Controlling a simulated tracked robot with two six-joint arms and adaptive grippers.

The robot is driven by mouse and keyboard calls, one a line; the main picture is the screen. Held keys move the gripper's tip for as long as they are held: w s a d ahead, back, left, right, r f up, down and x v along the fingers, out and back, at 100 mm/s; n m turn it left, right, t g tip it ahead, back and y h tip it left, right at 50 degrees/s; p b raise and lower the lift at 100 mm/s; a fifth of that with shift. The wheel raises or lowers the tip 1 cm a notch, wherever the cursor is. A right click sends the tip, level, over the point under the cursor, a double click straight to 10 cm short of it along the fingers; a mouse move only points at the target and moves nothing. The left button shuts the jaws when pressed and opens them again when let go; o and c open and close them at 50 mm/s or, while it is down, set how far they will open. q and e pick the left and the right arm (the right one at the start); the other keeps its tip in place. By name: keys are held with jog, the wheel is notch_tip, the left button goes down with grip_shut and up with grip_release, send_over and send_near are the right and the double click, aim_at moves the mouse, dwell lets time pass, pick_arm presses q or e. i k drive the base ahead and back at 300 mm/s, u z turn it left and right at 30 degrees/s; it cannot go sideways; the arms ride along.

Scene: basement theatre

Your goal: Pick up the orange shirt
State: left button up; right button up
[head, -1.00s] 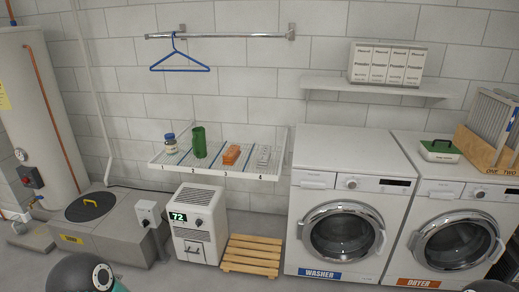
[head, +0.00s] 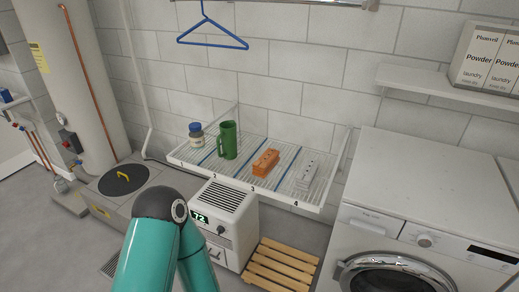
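No orange shirt shows in the head view. The only orange thing is a small brick-like block (head: 265,162) lying in section 3 of the wire shelf (head: 254,184). A blue hanger (head: 212,38) hangs empty from the wall rail. A teal link of one of my arms rises at the bottom, left of centre. Neither of my grippers is in the picture.
The shelf also holds a jar (head: 196,135), a green mug (head: 228,141) and a pale block (head: 308,172). Below stand a dehumidifier (head: 226,215) and a wooden pallet (head: 279,268). A washer (head: 420,190) fills the right. A tank (head: 80,80) stands left.

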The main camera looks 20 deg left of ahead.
aim_at(263, 167)
jog(key=u, duration=0.6)
jog(key=i, duration=1.15)
jog(key=u, duration=0.9)
jog(key=k, duration=0.7)
jog(key=u, duration=0.2)
jog(key=i, duration=0.7)
jog(key=z, duration=0.05)
